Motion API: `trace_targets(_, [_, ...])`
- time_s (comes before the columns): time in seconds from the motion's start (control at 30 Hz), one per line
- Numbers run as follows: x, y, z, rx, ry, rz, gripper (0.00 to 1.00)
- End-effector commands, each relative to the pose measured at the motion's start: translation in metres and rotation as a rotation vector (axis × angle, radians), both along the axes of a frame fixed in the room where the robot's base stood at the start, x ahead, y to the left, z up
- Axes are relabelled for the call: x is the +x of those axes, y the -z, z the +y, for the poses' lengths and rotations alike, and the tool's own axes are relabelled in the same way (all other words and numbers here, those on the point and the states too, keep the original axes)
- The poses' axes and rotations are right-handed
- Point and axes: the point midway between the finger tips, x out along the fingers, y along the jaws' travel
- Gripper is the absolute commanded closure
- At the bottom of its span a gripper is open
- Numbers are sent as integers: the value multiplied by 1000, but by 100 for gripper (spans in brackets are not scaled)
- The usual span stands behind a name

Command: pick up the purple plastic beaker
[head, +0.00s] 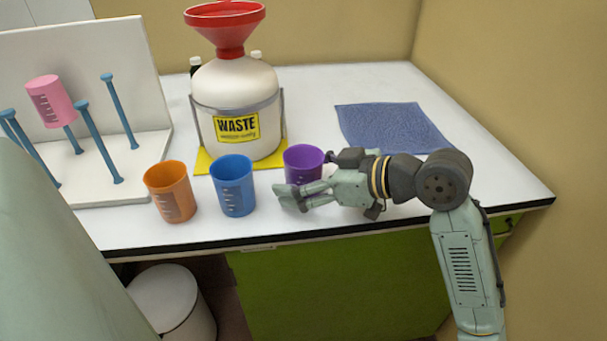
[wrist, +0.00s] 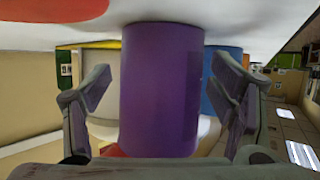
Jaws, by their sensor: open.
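The purple plastic beaker (head: 303,160) stands upright on the white bench, to the right of the blue beaker, in the head view. Its lower part is hidden behind my gripper (head: 287,198). In the wrist view the purple beaker (wrist: 161,90) fills the middle, between the two open fingers of my gripper (wrist: 160,98).
A blue beaker (head: 233,184) and an orange beaker (head: 171,191) stand to the left. A waste container (head: 236,90) with a red funnel (head: 226,25) stands behind on a yellow mat. A drying rack (head: 137,165) holds a pink beaker (head: 48,101). A blue cloth (head: 393,128) lies right.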

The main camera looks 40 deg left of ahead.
Motion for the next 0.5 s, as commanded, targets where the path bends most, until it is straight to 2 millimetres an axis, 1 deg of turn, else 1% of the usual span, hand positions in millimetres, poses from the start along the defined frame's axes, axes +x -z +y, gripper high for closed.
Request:
trace_targets(0.1, [0,0,0,0,0,0,24])
trace_targets(0.5, [0,0,-1,0,0,0,50])
